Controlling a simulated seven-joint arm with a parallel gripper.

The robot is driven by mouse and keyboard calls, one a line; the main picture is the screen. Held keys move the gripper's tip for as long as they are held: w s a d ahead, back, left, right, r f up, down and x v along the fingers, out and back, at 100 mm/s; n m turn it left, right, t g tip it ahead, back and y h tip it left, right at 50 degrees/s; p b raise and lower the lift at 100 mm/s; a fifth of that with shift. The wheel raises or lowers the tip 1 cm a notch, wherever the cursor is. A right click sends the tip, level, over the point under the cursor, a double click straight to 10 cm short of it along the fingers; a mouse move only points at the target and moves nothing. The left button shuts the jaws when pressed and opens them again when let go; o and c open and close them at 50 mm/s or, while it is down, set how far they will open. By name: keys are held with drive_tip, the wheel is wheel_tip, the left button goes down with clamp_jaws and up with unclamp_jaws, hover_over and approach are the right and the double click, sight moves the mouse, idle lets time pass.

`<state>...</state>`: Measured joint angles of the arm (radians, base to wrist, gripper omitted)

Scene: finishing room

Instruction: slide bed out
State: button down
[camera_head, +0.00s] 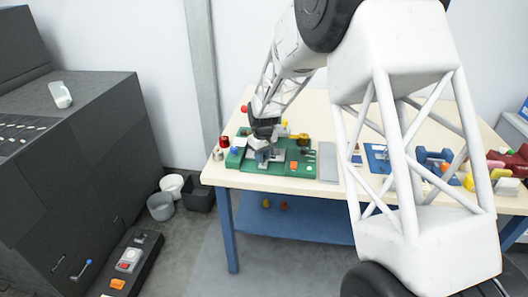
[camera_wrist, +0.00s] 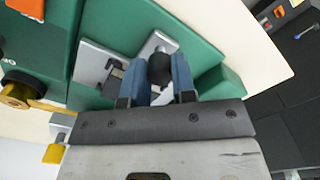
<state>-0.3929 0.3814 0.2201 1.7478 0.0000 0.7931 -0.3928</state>
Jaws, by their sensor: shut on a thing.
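A green base (camera_head: 305,171) with grey metal parts lies at the left end of the table; it also fills much of the wrist view (camera_wrist: 215,42). My gripper (camera_head: 263,153) is over its left part, pointing down. In the wrist view, my gripper's blue fingers (camera_wrist: 160,78) are shut on a black round knob (camera_wrist: 159,68). A grey metal piece (camera_wrist: 157,41) shows just behind the knob, and a grey plate (camera_wrist: 90,62) lies to its left. I cannot tell which of these grey parts is the bed. My fingers and palm hide what is under the knob.
A black part with a brass knob (camera_wrist: 16,94) stands beside the plate. A grey panel (camera_head: 328,163) and a blue fixture (camera_head: 377,158) lie farther right. Bins (camera_head: 161,206) stand on the floor left of the table.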

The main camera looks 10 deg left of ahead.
drive_tip(key=shift+s, duration=0.45)
drive_tip(key=c, duration=0.9)
unclamp_jaws()
drive_tip(key=shift+r, duration=0.15)
drive_tip(key=shift+r, duration=3.75)
